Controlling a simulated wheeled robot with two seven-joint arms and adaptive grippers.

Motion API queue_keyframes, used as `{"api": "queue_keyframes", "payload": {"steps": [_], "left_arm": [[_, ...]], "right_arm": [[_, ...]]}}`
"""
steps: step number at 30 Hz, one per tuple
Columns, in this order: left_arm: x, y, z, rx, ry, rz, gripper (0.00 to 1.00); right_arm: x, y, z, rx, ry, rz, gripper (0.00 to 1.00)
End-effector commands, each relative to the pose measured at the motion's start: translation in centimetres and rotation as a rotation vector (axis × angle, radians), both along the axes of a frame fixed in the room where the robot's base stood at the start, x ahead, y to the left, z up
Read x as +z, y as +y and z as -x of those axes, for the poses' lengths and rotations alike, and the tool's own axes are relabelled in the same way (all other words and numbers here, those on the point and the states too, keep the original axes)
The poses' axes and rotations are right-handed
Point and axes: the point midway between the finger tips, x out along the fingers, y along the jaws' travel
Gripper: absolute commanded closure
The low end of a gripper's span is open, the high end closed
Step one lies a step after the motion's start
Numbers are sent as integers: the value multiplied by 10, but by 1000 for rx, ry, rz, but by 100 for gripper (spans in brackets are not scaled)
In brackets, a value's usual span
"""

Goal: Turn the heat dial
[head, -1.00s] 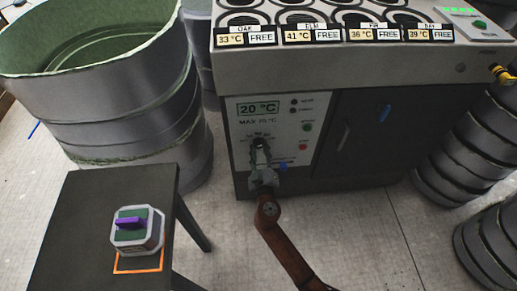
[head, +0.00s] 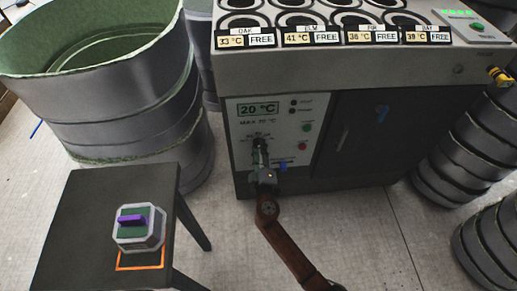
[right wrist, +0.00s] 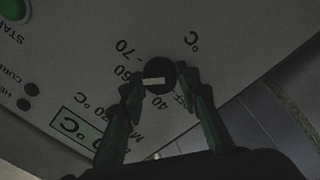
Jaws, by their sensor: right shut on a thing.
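The heat dial (right wrist: 158,73) is a round black knob with a pale pointer mark, on the white control panel (right wrist: 100,45) with numbers printed around it. In the right wrist view the two fingers of my right gripper (right wrist: 162,86) are closed on its sides. In the head view my right gripper (head: 259,148) reaches up to the panel and hides most of the dial. The display (head: 258,109) above it reads 20 °C, with MAX 70 °C printed below. My left gripper is not in view.
A green and a red button (head: 303,146) sit right of the dial. The grey machine (head: 375,110) has several labelled round wells on top. A dark stool (head: 75,230) at lower left carries a small box with a purple handle (head: 132,220). Large round moulds (head: 110,100) stand left and right.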

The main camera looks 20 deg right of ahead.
Motion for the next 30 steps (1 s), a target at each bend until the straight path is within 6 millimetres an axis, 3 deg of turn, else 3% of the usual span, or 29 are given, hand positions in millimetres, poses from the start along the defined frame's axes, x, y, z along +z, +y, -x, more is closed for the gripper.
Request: {"api": "queue_keyframes", "payload": {"steps": [6, 7, 14, 24, 30], "left_arm": [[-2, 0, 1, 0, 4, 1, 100], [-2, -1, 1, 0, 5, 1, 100], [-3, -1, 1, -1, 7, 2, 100], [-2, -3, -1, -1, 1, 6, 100], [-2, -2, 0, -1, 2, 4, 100]], "right_arm": [[0, 2, 0, 4, 0, 0, 94], [0, 2, 0, 4, 0, -1, 69], [0, 0, 0, 1, 0, -1, 53], [-1, 1, 3, 0, 1, -1, 52], [-1, 8, 31, -1, 1, -2, 52]]}}
